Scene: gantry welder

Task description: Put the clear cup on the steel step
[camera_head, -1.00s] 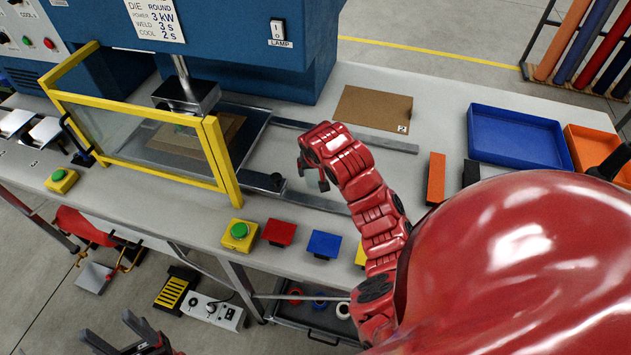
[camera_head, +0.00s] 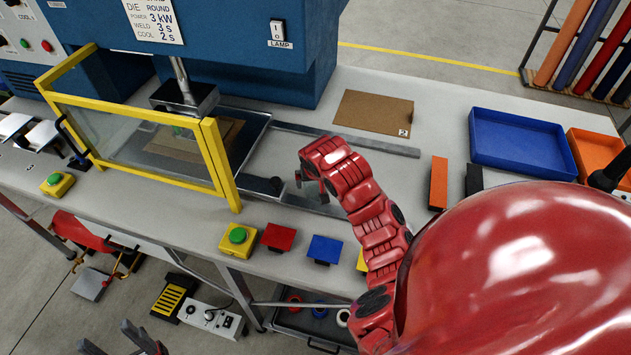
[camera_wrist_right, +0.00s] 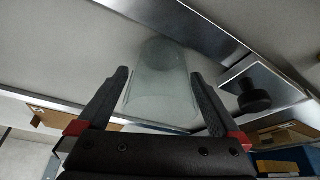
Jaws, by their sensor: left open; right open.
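The clear cup (camera_wrist_right: 158,85) is a see-through cylinder in the right wrist view. It shows between the two spread fingers of my right gripper (camera_wrist_right: 157,92), with no clear contact on either side. In the head view my right gripper (camera_head: 312,187) hangs over the sliding rails at the table's middle, partly hidden by its own red arm. I cannot make out the cup there. My left gripper (camera_head: 108,338) is open and empty at the bottom left, below the table edge. I cannot tell for sure which steel part is the steel step.
A yellow-framed guard (camera_head: 140,145) stands left of my right gripper. A steel rail (camera_head: 385,146) and a brown board (camera_head: 373,113) lie behind it. A blue tray (camera_head: 520,143) is at right.

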